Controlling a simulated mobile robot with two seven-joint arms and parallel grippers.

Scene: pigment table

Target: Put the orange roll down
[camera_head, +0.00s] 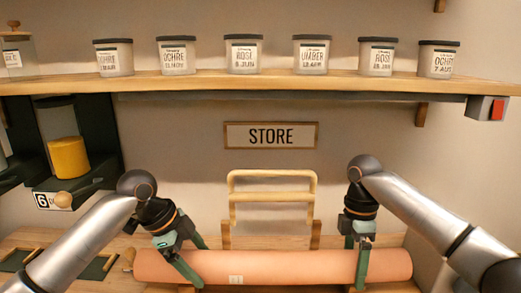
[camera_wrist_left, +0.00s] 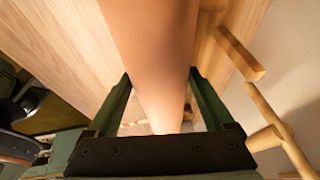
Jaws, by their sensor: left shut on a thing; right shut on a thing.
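The orange roll (camera_head: 275,266) lies lengthwise across the front of the head view, roughly level over the wooden table. My left gripper (camera_head: 190,262) is shut around its left part. My right gripper (camera_head: 360,262) is shut around its right part. In the left wrist view the roll (camera_wrist_left: 153,45) runs between the two green fingers of my left gripper (camera_wrist_left: 160,95). A small white label shows on the roll's front. Whether the roll touches the table or a support beneath it cannot be told.
A wooden rack (camera_head: 272,181) stands behind the roll, under the STORE sign (camera_head: 271,135). A shelf (camera_head: 260,84) with several labelled jars crosses above. Dark trays (camera_head: 98,267) lie at the left of the table (camera_head: 60,238). A dispenser with yellow pigment (camera_head: 68,158) is at the left.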

